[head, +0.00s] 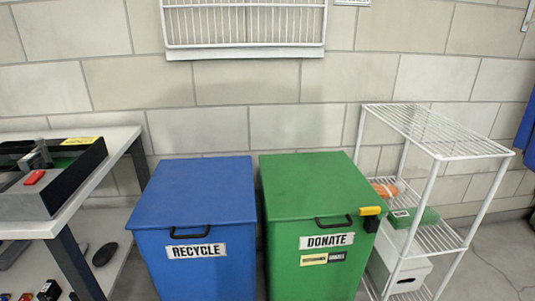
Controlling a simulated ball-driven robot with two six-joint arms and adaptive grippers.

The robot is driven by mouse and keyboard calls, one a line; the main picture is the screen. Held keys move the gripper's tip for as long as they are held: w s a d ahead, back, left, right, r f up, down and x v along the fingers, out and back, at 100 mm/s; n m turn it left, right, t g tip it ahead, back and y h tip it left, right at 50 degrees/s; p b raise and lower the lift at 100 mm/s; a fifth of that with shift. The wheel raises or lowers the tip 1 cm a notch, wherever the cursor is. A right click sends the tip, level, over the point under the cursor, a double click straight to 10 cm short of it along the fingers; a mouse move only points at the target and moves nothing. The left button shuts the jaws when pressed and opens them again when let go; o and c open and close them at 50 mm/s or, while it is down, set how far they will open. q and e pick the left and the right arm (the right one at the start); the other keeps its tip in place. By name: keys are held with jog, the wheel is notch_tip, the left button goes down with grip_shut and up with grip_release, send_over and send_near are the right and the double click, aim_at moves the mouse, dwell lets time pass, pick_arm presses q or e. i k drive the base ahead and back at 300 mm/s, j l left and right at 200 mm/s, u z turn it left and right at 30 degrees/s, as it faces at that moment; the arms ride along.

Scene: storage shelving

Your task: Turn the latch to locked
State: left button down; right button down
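A green bin (308,185) labelled DONATE stands in the middle with its lid down. A small yellow piece (370,211) sticks out at its upper front right corner, beside a black part (371,224); it looks like a latch, but its setting cannot be told. Below the DONATE label (326,241) are a yellow tag (314,259) and a dark tag (337,257), too small to read. Neither of my grippers is in the head view.
A blue RECYCLE bin (195,210) stands left of the green bin. A white wire shelf rack (430,130) stands close on the right. A table (105,150) at left holds a grey and black box (45,198). A white wall rack (245,50) hangs above.

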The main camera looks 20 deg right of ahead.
aim_at(376, 210)
jog(key=z, duration=1.25)
